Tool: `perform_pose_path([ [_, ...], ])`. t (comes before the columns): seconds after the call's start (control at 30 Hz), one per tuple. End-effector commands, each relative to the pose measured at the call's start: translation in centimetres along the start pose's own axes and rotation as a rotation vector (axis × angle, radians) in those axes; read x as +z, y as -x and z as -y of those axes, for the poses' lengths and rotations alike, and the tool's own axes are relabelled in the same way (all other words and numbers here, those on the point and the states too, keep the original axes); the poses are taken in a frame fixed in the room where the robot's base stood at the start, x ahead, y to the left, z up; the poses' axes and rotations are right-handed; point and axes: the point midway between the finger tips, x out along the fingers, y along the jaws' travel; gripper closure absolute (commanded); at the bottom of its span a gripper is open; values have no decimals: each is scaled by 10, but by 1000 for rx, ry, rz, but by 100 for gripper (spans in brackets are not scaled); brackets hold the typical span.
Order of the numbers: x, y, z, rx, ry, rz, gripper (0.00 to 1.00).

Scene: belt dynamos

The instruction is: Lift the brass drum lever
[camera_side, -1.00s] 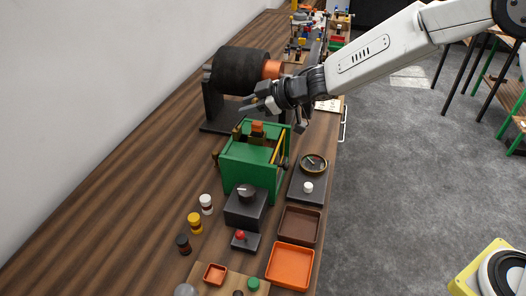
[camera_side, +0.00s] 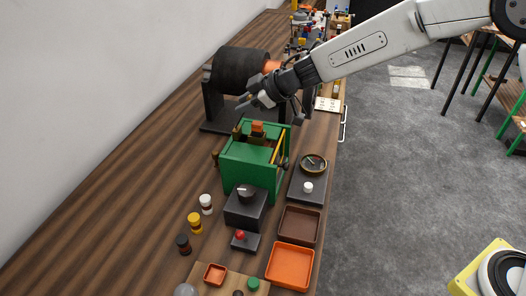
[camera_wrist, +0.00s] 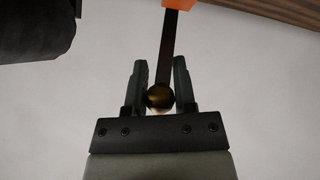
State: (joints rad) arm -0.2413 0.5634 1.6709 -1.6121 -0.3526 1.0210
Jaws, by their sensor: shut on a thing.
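The black drum (camera_side: 238,69) with its copper-orange end hub lies on a dark stand in the middle back of the side view. The drum's dark edge (camera_wrist: 35,25) shows at the upper left of the wrist view. There, a dark lever bar (camera_wrist: 168,45) runs down from the orange hub (camera_wrist: 180,3) to a round brass knob (camera_wrist: 160,96). My gripper (camera_wrist: 160,66) has one finger on each side of the knob and is shut on it. In the side view my gripper (camera_side: 253,103) is in front of the drum, and the lever is too small to make out.
A green box machine (camera_side: 250,168) stands just in front of the drum, below my gripper. A black dial box (camera_side: 246,208), small jars, a gauge, and brown and orange trays (camera_side: 290,266) stand nearer. The wooden bench (camera_side: 110,215) is bare at left, beside the wall.

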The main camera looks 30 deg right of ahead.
Motion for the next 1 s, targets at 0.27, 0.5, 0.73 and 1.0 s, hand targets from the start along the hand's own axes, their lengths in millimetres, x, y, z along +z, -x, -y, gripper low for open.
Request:
perform_pose_path([
  [0.27,0,0,0,1,0,0,100],
  [0.5,0,0,0,1,0,0,31],
  [0.73,0,0,0,0,0,0,31],
  [1.0,-1,6,0,1,0,0,31],
])
